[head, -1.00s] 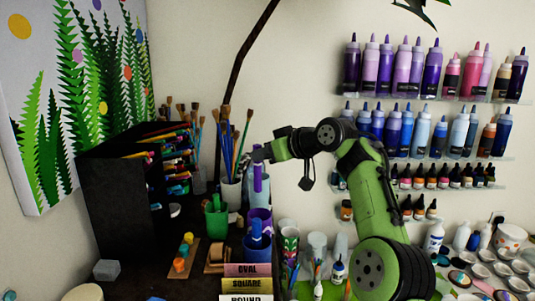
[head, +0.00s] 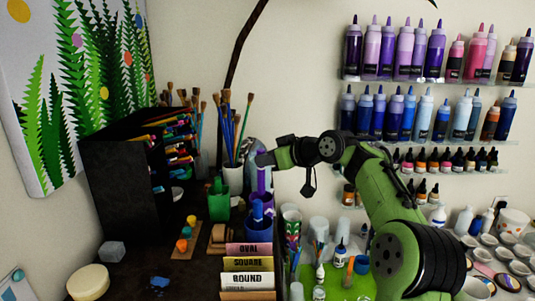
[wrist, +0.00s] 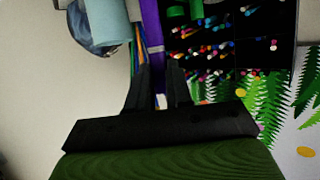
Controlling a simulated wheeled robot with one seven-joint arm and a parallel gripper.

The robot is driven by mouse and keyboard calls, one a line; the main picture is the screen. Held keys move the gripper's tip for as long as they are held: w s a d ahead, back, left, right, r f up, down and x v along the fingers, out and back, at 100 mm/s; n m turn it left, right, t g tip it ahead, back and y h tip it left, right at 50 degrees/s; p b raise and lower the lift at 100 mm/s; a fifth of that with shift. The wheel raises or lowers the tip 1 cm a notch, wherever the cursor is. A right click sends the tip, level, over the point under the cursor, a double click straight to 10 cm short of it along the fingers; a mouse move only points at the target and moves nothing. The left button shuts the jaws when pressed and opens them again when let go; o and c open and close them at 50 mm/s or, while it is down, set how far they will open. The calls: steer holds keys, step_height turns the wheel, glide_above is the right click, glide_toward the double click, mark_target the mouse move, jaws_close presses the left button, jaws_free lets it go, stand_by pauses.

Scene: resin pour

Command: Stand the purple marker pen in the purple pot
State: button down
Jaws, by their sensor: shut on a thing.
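The purple marker pen (head: 261,181) is upright in my gripper (head: 262,161), which is shut on its upper part. The wrist view also shows the pen (wrist: 151,30) running away from between my fingers (wrist: 157,88). The purple pot (head: 269,204) stands on the dark desk, directly below the pen and partly hidden behind a blue pot. The pen's lower end meets the pot's mouth in the head view. I cannot tell how far inside it is, as the rim and the blue marker hide it.
The blue pot (head: 258,230) with a blue marker stands just in front. A green pot (head: 218,207) with a green marker is to the left. A white brush cup (head: 233,180) stands close behind. A black marker rack (head: 122,190) is further left, and labelled boxes (head: 247,264) are in front.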

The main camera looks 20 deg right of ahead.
mark_target(264, 179)
steer(key=f, duration=0.1)
steer(key=f+b, duration=0.2)
steer(key=shift+w+f, duration=0.25)
steer(key=shift+f, duration=0.05)
steer(key=shift+s+f+b, duration=0.15)
steer(key=shift+f+b, duration=0.45)
steer(key=shift+b, duration=0.05)
steer(key=shift+f+b, duration=0.45)
steer(key=shift+f, duration=0.15)
steer(key=c, duration=1)
jaws_free()
steer(key=shift+o, duration=0.2)
